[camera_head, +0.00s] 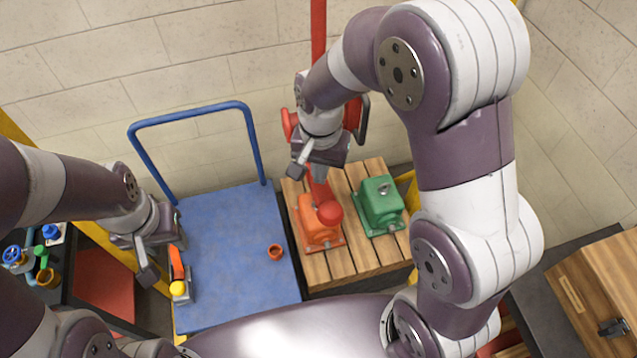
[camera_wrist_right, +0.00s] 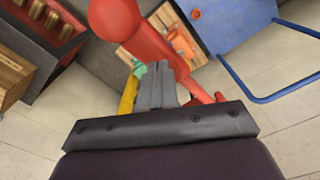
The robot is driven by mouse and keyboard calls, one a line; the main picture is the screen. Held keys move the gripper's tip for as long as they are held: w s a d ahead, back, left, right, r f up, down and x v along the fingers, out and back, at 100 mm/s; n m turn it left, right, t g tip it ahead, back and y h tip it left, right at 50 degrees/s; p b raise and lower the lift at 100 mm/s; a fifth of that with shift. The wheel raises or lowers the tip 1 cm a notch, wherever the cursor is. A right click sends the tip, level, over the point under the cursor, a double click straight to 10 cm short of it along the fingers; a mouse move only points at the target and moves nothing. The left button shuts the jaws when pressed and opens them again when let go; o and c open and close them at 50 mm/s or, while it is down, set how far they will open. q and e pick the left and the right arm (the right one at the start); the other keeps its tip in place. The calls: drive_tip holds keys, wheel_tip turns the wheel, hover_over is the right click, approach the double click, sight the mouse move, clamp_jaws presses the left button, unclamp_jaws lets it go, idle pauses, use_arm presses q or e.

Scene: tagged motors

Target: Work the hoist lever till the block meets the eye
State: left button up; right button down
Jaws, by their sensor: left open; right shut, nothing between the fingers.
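My right gripper (camera_head: 298,168) is shut and empty in front of the red hoist post (camera_head: 318,30). A thick red lever with a round knob (camera_head: 330,212) sticks out just below and right of it. In the right wrist view the lever knob (camera_wrist_right: 115,18) is large at upper left, and its rod passes close beside the shut grey fingers (camera_wrist_right: 157,82); contact cannot be told. The green motor (camera_head: 379,206) has a metal eye (camera_head: 384,189) on top. The orange motor (camera_head: 318,232) is partly covered by the knob. I cannot make out the block. My left gripper (camera_head: 164,255) is open.
Both motors stand on a slatted wooden pallet (camera_head: 340,268). A blue cart (camera_head: 230,225) with an orange ring (camera_head: 275,252) is left of it. A wooden box (camera_head: 600,290) is at right.

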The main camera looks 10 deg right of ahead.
drive_tip(key=shift+f, duration=0.15)
drive_tip(key=shift+f+b, duration=0.8)
drive_tip(key=shift+f, duration=0.2)
drive_tip(key=shift+s+f+b, duration=0.2)
drive_tip(key=shift+f+b, duration=0.45)
drive_tip(key=shift+f, duration=0.25)
drive_tip(key=shift+s+f+b, duration=0.15)
drive_tip(key=shift+f+b, duration=0.45)
drive_tip(key=shift+f, duration=0.35)
drive_tip(key=shift+s+f+b, duration=0.2)
drive_tip(key=shift+f+b, duration=0.45)
drive_tip(key=shift+f, duration=0.35)
drive_tip(key=shift+f, duration=0.25)
drive_tip(key=shift+w+f+b, duration=0.1)
drive_tip(key=shift+f+b, duration=1.75)
drive_tip(key=shift+f, duration=0.6)
